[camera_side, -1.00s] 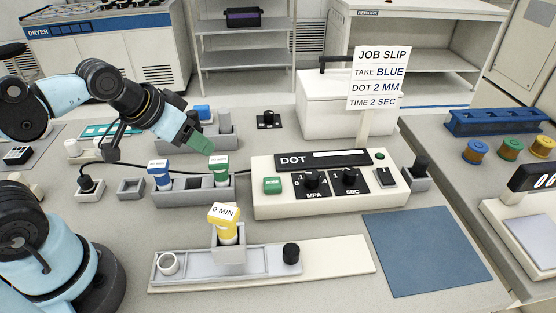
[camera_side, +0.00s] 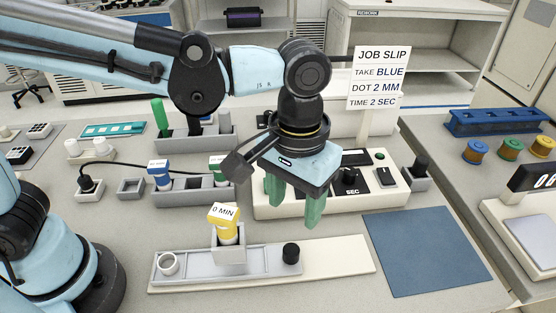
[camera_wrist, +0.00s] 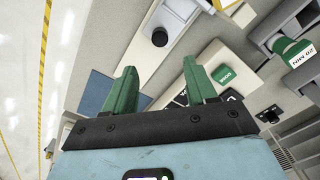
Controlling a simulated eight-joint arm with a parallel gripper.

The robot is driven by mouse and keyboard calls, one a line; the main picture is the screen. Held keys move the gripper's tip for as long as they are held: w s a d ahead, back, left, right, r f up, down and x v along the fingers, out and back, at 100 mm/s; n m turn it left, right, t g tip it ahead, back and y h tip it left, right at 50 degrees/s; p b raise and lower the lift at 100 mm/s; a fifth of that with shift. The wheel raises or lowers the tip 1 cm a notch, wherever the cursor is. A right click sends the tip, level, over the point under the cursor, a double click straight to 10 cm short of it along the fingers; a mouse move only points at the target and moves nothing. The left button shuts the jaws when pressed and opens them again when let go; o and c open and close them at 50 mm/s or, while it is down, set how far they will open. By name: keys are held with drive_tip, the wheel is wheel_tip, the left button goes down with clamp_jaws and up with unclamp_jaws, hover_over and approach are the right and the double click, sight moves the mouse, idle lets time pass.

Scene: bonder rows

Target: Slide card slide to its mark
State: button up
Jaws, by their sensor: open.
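The card slide (camera_side: 270,262) is a grey bar lying along a pale base strip (camera_side: 345,258) at the front of the bench. A black knob (camera_side: 291,253) stands at its right end; the knob also shows in the wrist view (camera_wrist: 160,37). A white ring (camera_side: 168,264) is at the left end. A holder with a yellow-capped "0 MIN" barrel (camera_side: 226,230) stands over the slide. The pale strip is bare right of the knob; I cannot make out a mark. My gripper (camera_side: 294,213) is open and empty, fingers down, above and behind the knob.
The DOT controller (camera_side: 265,209) is partly hidden behind my gripper. A rack with blue and green barrels (camera_side: 195,195) stands behind and left of the slide. A blue mat (camera_side: 428,250) lies clear at right. The job slip sign (camera_side: 378,77) stands behind the controller.

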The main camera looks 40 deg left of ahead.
sight(292, 248)
wheel_tip(292, 248, down, 12)
drive_tip(key=shift+r, duration=0.1)
idle(0.5)
clamp_jaws()
idle(0.3)
